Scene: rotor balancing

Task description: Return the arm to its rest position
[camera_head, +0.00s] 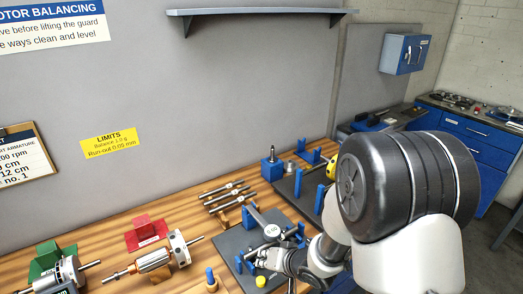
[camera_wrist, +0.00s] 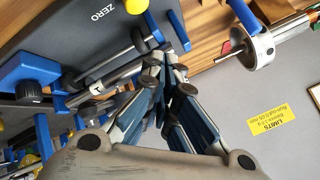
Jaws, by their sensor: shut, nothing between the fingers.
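My gripper (camera_head: 268,258) is low over the bench at the dark grey fixture plate (camera_head: 228,243) in the head view, with my arm reaching in from the right. In the wrist view its fingers (camera_wrist: 168,60) are drawn together with nothing between them. A shaft and blue support (camera_wrist: 25,80) show beside the fingers in the wrist view; I cannot tell whether the fingertips touch the shaft.
An armature (camera_head: 153,261) lies left of the plate, with a red holder (camera_head: 146,235) behind it. Another rotor sits by a green holder (camera_head: 45,258). Several thin shafts (camera_head: 225,194) lie behind. Blue posts (camera_head: 320,200) rise at right. A shelf (camera_head: 255,12) hangs above.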

